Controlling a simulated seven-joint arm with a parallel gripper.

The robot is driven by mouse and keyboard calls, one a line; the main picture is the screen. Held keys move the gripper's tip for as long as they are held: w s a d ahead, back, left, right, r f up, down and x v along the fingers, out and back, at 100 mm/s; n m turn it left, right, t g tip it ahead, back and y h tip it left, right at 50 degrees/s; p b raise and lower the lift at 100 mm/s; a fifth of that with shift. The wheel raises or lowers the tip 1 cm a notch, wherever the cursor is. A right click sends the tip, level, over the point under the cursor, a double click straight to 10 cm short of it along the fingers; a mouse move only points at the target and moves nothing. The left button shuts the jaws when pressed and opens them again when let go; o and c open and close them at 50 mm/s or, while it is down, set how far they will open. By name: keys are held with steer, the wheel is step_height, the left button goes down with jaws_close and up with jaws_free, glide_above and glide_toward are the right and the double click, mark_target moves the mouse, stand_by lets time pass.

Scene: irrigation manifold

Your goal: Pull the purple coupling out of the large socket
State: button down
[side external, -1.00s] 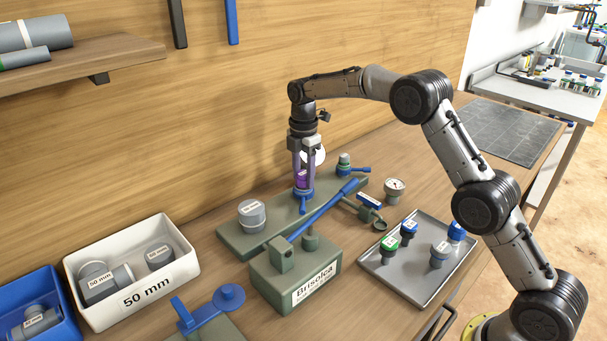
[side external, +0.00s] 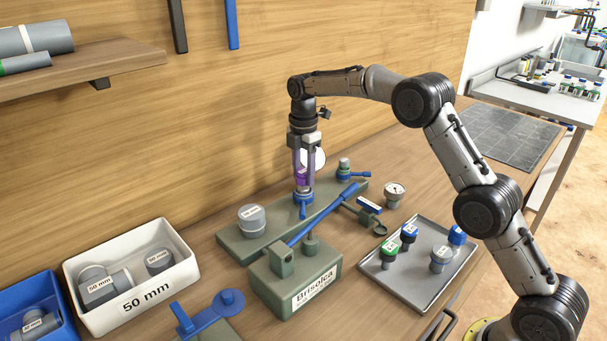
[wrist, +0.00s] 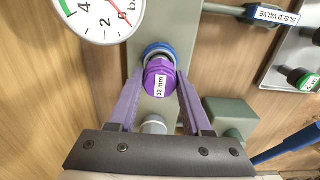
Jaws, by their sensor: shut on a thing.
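The purple coupling (side external: 300,178) stands upright at the large socket, a blue-collared port (side external: 303,198) on the green manifold plate. In the wrist view the coupling (wrist: 159,80) faces me with its "32 mm" label, and the blue socket ring (wrist: 156,49) shows behind it. A pale ring shows between purple and blue; I cannot tell how deep the coupling sits. My gripper (side external: 302,183) points down from above, with its fingers on either side of the coupling. In the wrist view my gripper (wrist: 160,82) is shut on it.
A pressure gauge (wrist: 100,15) is close by in the wrist view. A grey cap (side external: 251,218), a long blue lever (side external: 318,217) and a small valve (side external: 344,170) surround the socket. A tray (side external: 405,288) of fittings lies right, a white bin (side external: 180,277) left.

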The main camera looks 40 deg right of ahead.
mark_target(303, 171)
steer(key=shift+r, duration=1.25)
stand_by(0.4)
steer(key=shift+r, duration=0.35)
steer(key=shift+r, duration=0.55)
steer(key=shift+r, duration=1.9)
